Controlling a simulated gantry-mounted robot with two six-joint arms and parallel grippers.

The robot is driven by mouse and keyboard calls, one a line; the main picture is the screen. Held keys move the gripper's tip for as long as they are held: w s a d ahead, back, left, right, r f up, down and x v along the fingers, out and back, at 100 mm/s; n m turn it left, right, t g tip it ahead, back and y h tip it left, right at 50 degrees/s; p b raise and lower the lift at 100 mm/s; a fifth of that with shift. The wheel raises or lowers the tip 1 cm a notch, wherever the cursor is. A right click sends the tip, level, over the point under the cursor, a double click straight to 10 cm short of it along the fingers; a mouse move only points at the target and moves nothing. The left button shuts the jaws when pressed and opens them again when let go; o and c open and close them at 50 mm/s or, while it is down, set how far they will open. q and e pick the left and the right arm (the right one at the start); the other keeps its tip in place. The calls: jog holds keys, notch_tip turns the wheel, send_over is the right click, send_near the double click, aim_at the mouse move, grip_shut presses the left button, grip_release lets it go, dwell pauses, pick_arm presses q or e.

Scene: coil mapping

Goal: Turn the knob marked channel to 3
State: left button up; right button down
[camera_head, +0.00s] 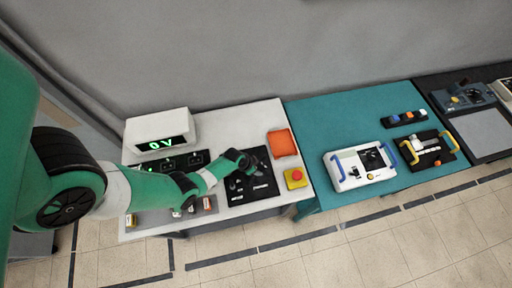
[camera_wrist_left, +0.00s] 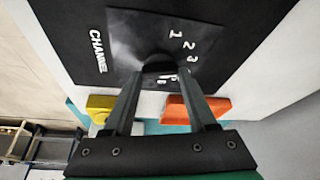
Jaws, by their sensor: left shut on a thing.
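The black channel panel (camera_head: 266,181) lies on the white table in the head view. In the left wrist view its dark plate (camera_wrist_left: 120,28) carries the white word CHANNEL and the numbers 1, 2 and 3, with more marks partly covered below. The channel knob (camera_wrist_left: 156,61) is black and sits mid-plate, between the fingertips. My left gripper (camera_head: 237,184) reaches down over the panel; in the left wrist view its two fingers (camera_wrist_left: 162,68) are shut on the knob's sides. Which number the knob points to cannot be told. My right gripper is in neither view.
A white box with a green-lit display (camera_head: 163,143) stands behind my left arm. An orange tray (camera_head: 282,143) and a yellow box with a red button (camera_head: 296,178) lie right of the panel. A teal table (camera_head: 330,115) farther right holds a white device (camera_head: 350,182).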

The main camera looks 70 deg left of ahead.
pick_arm(q)
jog(key=o, duration=1.4)
jog(key=shift+c, duration=0.2)
jog(key=p+v, duration=0.7)
jog(key=v, duration=0.4)
jog(key=shift+r+p, duration=0.35)
jog(key=shift+d, duration=0.1)
